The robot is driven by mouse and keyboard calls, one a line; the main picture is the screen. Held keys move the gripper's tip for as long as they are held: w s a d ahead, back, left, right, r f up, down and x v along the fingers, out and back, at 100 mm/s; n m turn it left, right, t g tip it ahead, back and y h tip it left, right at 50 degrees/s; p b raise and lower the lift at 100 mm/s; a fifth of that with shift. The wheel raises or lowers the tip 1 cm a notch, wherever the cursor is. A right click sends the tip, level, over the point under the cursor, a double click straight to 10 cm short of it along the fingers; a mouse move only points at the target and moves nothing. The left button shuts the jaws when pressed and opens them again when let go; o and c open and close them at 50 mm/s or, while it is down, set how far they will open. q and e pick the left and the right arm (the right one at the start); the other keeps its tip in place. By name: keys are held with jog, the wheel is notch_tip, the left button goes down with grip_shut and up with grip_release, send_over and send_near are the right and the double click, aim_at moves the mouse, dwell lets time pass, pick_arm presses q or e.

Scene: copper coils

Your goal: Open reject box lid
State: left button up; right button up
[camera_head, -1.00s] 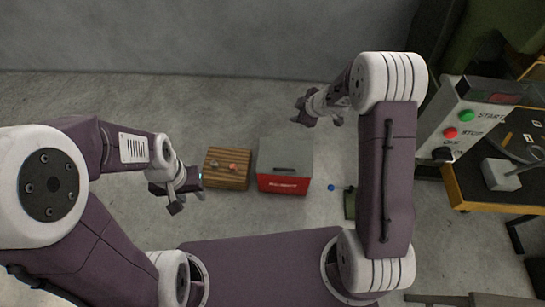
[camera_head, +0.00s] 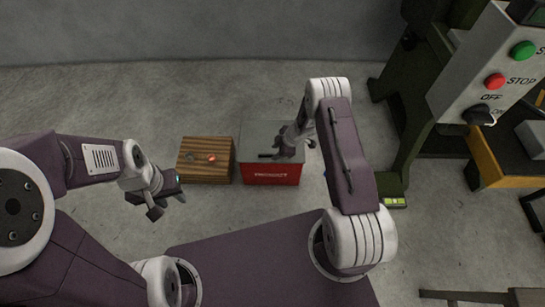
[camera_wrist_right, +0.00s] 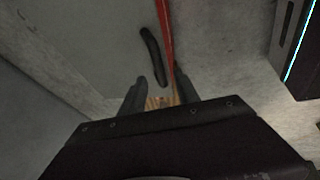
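The reject box (camera_head: 270,174) stands on the floor with a red front and white lettering. Its grey lid (camera_head: 255,132) lies shut, with a dark bar handle (camera_head: 267,155) near the front edge. My right gripper (camera_head: 288,152) is over the front of the lid, beside the handle's right part. In the right wrist view the handle (camera_wrist_right: 153,55) lies just beyond the spread fingertips of my right gripper (camera_wrist_right: 160,92), which hold nothing. Contact with the handle cannot be told. My left gripper (camera_head: 168,197) looks open and empty, left of the box and in front of the wooden crate.
A wooden crate (camera_head: 203,172) with a red and a grey item on top stands directly left of the box. A machine control panel (camera_head: 470,88) with green and red buttons is at the right, by an orange-edged table (camera_head: 490,165). Floor behind the box is free.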

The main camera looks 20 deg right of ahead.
aim_at(271, 155)
jog(key=b+x, duration=0.1)
jog(key=x, duration=0.3)
grip_shut()
dwell(1.4)
